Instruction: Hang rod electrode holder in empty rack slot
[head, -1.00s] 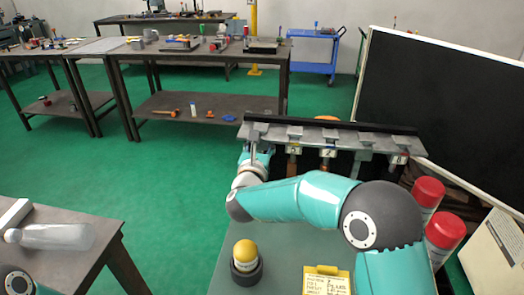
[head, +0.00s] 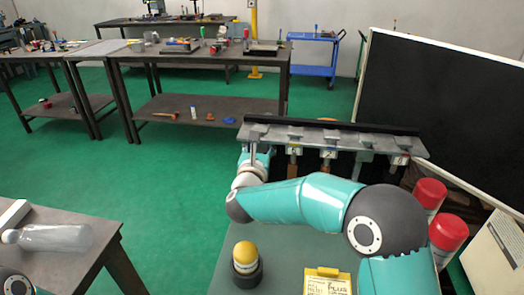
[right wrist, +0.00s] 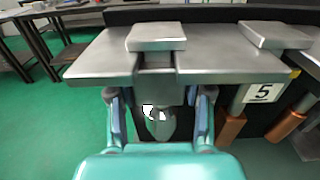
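The grey rack (head: 340,140) runs across the head view, with several holders with orange-brown parts hanging under it. My right gripper (head: 256,158) is at the rack's left end. In the right wrist view, a grey holder body (right wrist: 157,95) hangs below a slot in the rack plate (right wrist: 105,55). My right gripper (right wrist: 160,118) has one finger on each side of this body, with gaps showing, so it looks open around it. The holder's lower end is partly hidden by my wrist. My left gripper is outside the views.
A number 5 tag (right wrist: 262,92) marks the neighbouring slot on the right. Two red-capped cans (head: 447,232) stand right of my right arm. A yellow-topped cylinder (head: 246,258) and a yellow box (head: 327,282) are on the near surface. A clear bottle (head: 55,237) lies on the left table.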

